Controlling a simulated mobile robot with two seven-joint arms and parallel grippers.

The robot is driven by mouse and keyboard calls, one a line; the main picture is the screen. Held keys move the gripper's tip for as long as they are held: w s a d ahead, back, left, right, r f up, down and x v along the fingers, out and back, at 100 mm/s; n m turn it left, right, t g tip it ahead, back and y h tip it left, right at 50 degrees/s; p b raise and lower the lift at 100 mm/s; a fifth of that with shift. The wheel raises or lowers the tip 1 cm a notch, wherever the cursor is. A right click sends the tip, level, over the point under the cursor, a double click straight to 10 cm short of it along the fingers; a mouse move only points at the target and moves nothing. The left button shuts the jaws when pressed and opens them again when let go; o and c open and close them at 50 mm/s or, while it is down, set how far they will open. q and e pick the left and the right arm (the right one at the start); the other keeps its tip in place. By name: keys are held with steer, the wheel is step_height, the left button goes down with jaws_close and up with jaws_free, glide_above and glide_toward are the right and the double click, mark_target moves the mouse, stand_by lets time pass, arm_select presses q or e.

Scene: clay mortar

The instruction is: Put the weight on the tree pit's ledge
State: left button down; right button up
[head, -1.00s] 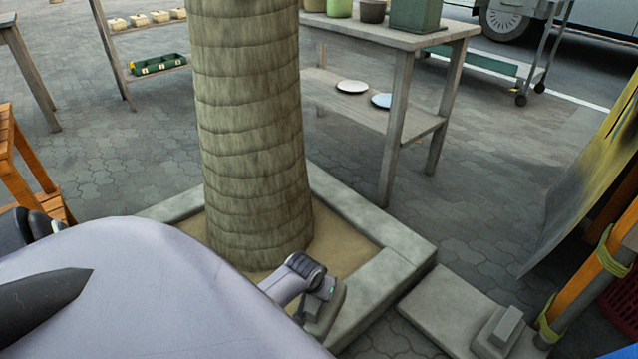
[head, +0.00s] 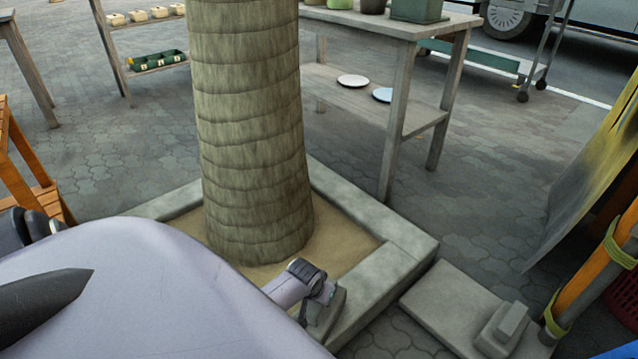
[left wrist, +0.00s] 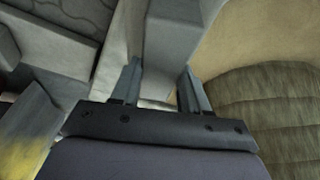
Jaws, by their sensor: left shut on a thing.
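The tree pit is a square of pale stone ledge (head: 370,205) around sandy soil and a thick ringed trunk (head: 250,130). My left gripper (head: 328,294) is over the near right side of the pit, shut on a grey weight (head: 325,320). In the left wrist view the weight (left wrist: 172,45) shows between the two fingers (left wrist: 158,88), with the ledge beside it and soil to its right. The weight is at the ledge in the head view; I cannot tell whether it touches the stone. My right gripper is not in view.
A low stone slab (head: 450,300) with another grey block (head: 503,328) lies right of the pit. A wooden table (head: 400,30) with pots and plates stands behind. Open paving lies between.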

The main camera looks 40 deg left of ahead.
arm_select(q)
steer(key=shift+w+a+r, duration=0.1)
steer(key=shift+w+r, duration=0.1)
steer(key=shift+w, duration=0.15)
steer(key=c, duration=0.6)
jaws_free()
steer(key=shift+s+f, duration=0.25)
steer(key=shift+s, duration=0.1)
steer(key=shift+o, duration=0.2)
steer(key=shift+r, duration=0.1)
steer(key=shift+r, duration=0.2)
steer(key=p+v, duration=0.3)
steer(key=shift+s+r, duration=0.15)
steer(key=shift+r, duration=0.2)
steer(key=s+d+r+m+t+h+p, duration=0.2)
steer(key=s+d+r+m+t+h, duration=0.1)
steer(key=d+r, duration=0.9)
steer(key=s+d+r+m+t+h+p, duration=0.2)
steer(key=s+d+r+m+t+h, duration=0.1)
steer(key=d+r, duration=0.9)
step_height(320, 180, up, 3)
steer(key=shift+s+d+r+m+t+h, duration=0.1)
steer(key=shift+s+d+m+t+h, duration=0.15)
steer(key=shift+s+t, duration=0.65)
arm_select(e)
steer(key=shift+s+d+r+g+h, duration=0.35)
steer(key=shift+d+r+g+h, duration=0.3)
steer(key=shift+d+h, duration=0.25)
